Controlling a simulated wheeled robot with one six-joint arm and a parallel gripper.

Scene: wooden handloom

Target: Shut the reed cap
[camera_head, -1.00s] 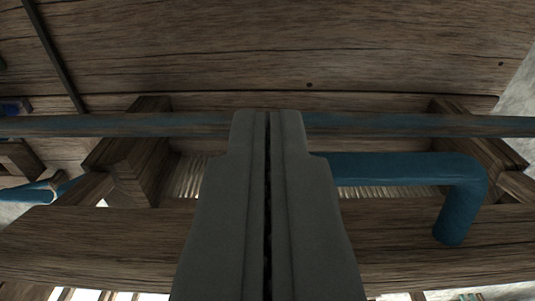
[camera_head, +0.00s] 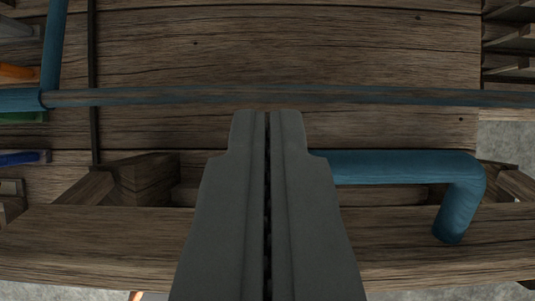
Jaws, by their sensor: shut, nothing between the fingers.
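My gripper (camera_head: 267,118) is shut and empty, pointing away from the camera in the middle of the view. A bent blue handle (camera_head: 410,167) is fixed to a wooden beam (camera_head: 440,250) that runs across the bottom of the view; this looks like the reed cap. The handle runs right from behind my fingers and bends down to the beam. Its left part is hidden by my gripper. I cannot tell whether my fingers touch it. No reed teeth show behind the beam.
A worn blue bar (camera_head: 400,96) crosses the view beyond my fingertips. Wide wooden boards (camera_head: 300,50) lie behind it. A wooden block (camera_head: 147,181) stands at left. Orange, green and blue parts show at the left edge. Grey floor (camera_head: 508,145) shows at the right.

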